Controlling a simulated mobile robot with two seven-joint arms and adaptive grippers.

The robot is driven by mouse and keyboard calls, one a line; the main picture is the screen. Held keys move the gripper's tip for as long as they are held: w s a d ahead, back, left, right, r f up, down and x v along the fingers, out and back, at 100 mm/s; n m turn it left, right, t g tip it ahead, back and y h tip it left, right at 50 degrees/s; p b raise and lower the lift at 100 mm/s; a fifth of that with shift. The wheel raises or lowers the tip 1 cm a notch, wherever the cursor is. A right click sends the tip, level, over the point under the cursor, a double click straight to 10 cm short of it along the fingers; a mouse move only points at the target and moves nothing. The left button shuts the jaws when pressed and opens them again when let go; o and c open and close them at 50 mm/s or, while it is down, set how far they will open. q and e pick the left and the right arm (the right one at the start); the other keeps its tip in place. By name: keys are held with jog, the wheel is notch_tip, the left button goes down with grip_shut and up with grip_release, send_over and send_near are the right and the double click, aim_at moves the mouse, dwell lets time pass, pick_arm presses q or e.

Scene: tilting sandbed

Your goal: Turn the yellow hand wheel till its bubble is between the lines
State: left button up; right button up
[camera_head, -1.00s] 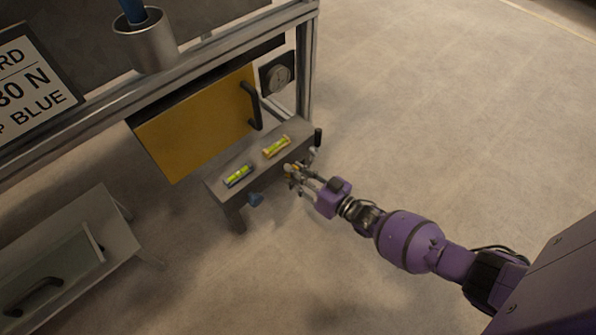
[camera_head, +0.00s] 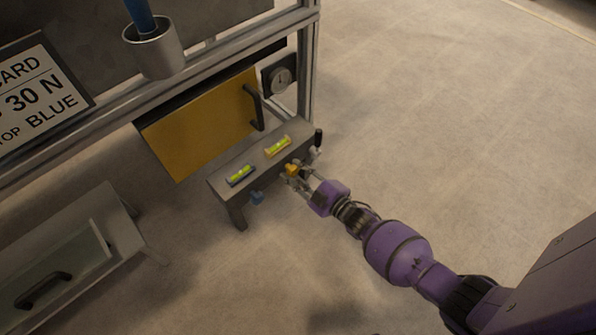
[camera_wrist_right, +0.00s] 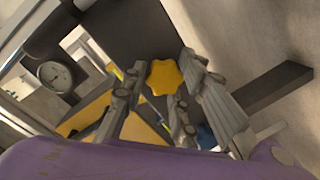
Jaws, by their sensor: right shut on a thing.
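The yellow hand wheel (camera_head: 292,168) sits on the front of a grey bench (camera_head: 214,185). It shows as a lobed yellow knob in the right wrist view (camera_wrist_right: 164,77). My right gripper (camera_head: 294,176) is shut on it, with fingers on both sides of the wheel in the right wrist view (camera_wrist_right: 158,88). A yellow-framed bubble level (camera_head: 278,146) lies on the bench top above the wheel. Its vial is yellow-green; the bubble and lines are too small to tell apart. My left gripper is not in view.
A blue-framed level (camera_head: 240,176) lies left of the yellow one, with a blue hand wheel (camera_head: 257,197) below it. A black upright handle (camera_head: 318,137) stands at the bench's right end. A yellow door (camera_head: 200,130) and a dial gauge (camera_head: 280,80) are behind.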

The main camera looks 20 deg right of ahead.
jog(key=n, duration=0.4)
jog(key=shift+d+r+h+b, duration=0.1)
jog(key=shift+d+h+b, duration=0.1)
jog(key=shift+h+b, duration=0.15)
jog(key=shift+a+r+n+t+b, duration=0.1)
jog(key=shift+n+t+b, duration=0.25)
jog(key=shift+n, duration=0.65)
jog(key=shift+r, duration=0.1)
jog(key=o, duration=1)
